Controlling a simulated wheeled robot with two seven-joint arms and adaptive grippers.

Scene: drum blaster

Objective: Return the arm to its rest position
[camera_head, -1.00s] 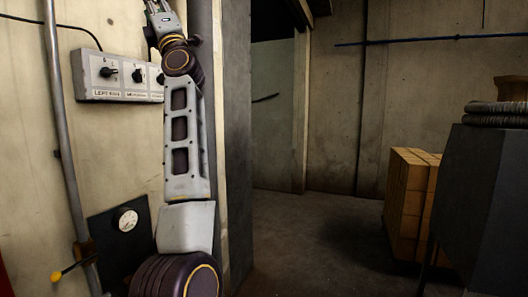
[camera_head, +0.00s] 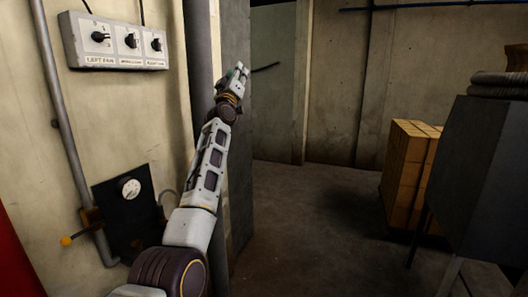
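My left arm rises from the bottom centre-left, leaning right. My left gripper (camera_head: 239,72) is at its upper end, in front of the grey pillar edge and clear of the switch box. It is small and seen from behind, so I cannot tell whether its fingers are open or shut. The grey switch box (camera_head: 112,42) is on the wall at the upper left, with three black knobs above labels; one reads "LEFT FAN". My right gripper is not in view.
A black panel with a round gauge (camera_head: 131,188) is low on the left wall, beside a pipe (camera_head: 72,150) and a yellow-tipped lever (camera_head: 66,241). A stack of yellow-brown boxes (camera_head: 406,175) and a dark cabinet (camera_head: 475,180) stand right. The middle floor is open.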

